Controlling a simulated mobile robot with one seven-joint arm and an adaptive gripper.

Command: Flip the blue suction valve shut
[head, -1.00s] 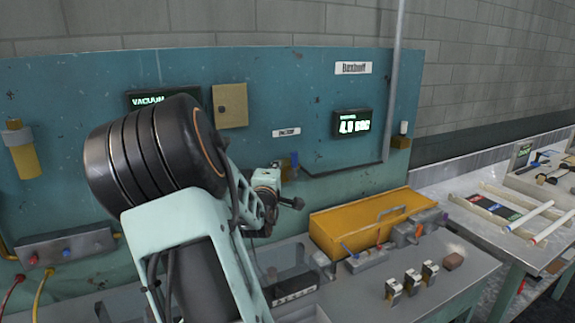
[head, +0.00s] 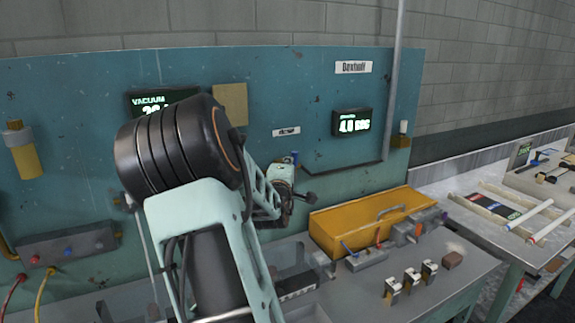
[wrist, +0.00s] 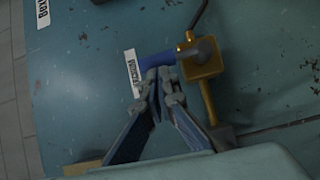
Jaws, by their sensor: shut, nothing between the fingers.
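The blue suction valve handle (wrist: 155,61) shows in the wrist view. It sticks out to the left from a brass valve body (wrist: 203,59) on the teal panel. My gripper (wrist: 158,76) is shut and empty, with its fingertips right at the lower edge of the blue handle; I cannot tell whether they touch. In the head view a small bit of the blue handle (head: 295,157) shows just above my wrist, below a white label (head: 286,132). My wrist hides the valve body there, and the fingers cannot be made out.
A brass pipe (wrist: 208,103) runs down from the valve. A yellow box (head: 340,232) and several small metal clamps (head: 412,277) stand on the bench to the right. A grey pipe (head: 391,80) runs up the panel. A vacuum display (head: 150,101) is partly behind my arm.

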